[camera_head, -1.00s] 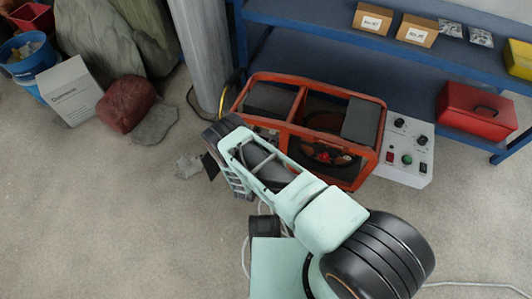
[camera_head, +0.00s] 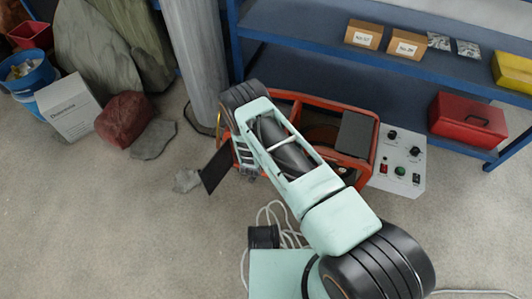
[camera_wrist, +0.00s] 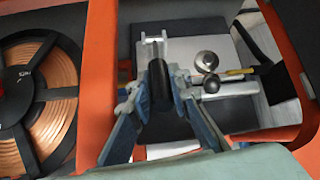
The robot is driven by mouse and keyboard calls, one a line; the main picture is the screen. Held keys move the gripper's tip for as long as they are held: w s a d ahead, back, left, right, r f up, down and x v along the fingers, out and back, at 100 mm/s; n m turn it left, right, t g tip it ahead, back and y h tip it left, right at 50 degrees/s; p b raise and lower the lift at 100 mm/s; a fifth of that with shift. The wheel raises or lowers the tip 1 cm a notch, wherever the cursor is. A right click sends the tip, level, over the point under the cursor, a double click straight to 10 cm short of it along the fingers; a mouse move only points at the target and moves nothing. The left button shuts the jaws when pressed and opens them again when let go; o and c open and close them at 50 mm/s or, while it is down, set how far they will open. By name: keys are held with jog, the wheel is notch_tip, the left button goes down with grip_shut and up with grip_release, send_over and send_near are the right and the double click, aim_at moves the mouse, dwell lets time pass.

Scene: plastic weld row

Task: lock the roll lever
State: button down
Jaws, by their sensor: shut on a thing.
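The orange-framed machine (camera_head: 373,152) stands on the floor, partly hidden by my arm in the head view. In the wrist view its orange frame (camera_wrist: 285,80) surrounds my gripper (camera_wrist: 160,108). The gripper is shut on a black, upright lever handle (camera_wrist: 158,82), which appears to be the roll lever. A pale bracket (camera_wrist: 150,48) stands just behind it. To its right are a silver round knob (camera_wrist: 206,61) and a dark ball (camera_wrist: 211,84) beside a yellow rod (camera_wrist: 238,72). The lever is hidden behind my arm in the head view.
A copper-coloured reel (camera_wrist: 38,95) sits left of my gripper. A grey control box (camera_head: 398,181) adjoins the machine at right. Behind are a blue shelf (camera_head: 300,60) and a grey column (camera_head: 190,50). White cable (camera_head: 272,212) lies in front.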

jog(key=c, duration=1.8)
grip_release()
jog(key=shift+f, duration=0.1)
jog(key=shift+s, duration=0.15)
